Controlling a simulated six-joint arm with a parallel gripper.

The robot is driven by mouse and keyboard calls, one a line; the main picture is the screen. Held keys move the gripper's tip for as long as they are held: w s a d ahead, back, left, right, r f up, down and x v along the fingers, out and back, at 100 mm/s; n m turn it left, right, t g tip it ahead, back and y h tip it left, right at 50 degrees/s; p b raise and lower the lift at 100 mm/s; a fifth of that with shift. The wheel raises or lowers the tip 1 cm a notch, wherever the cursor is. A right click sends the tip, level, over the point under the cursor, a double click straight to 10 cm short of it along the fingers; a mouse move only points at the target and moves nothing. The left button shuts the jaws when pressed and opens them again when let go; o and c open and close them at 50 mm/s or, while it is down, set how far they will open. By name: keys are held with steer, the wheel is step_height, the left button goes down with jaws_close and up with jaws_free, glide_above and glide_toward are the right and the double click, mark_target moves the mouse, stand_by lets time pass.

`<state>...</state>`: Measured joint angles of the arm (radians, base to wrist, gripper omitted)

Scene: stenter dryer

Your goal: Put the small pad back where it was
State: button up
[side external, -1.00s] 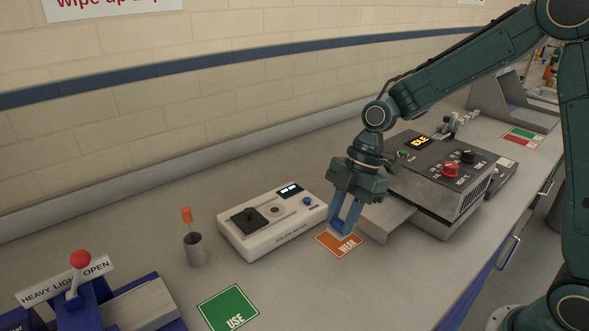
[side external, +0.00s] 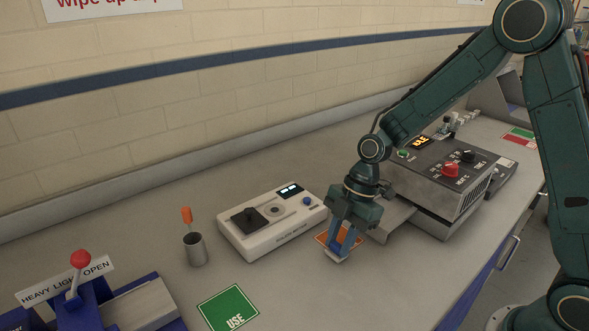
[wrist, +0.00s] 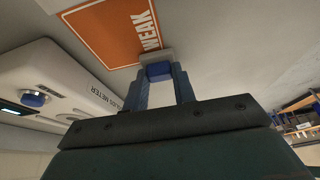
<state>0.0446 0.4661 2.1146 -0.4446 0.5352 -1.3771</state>
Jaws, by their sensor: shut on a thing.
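My gripper (side external: 338,248) is shut on a small pad (side external: 337,258), which shows as a pale piece at the fingertips just in front of the orange WEAK card (side external: 325,238). In the wrist view, my gripper (wrist: 160,86) has a blue block, part of the small pad (wrist: 158,71), between its fingers, with a pale edge beyond it. The orange card (wrist: 105,35) lies beside the pad there. Whether the pad touches the bench is hard to tell. My gripper hides part of the card in the side view.
A white meter (side external: 290,232) with a black square stands left of my gripper. A metal cup (side external: 195,250) with an orange-handled tool and a green USE card (side external: 228,307) are farther left. A grey control box (side external: 447,172) with a protruding plate is close on the right. The front bench is clear.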

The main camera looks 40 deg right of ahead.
steer(key=shift+f, duration=0.15)
steer(key=o, duration=0.9)
steer(key=v, duration=1.2)
steer(key=shift+r, duration=0.25)
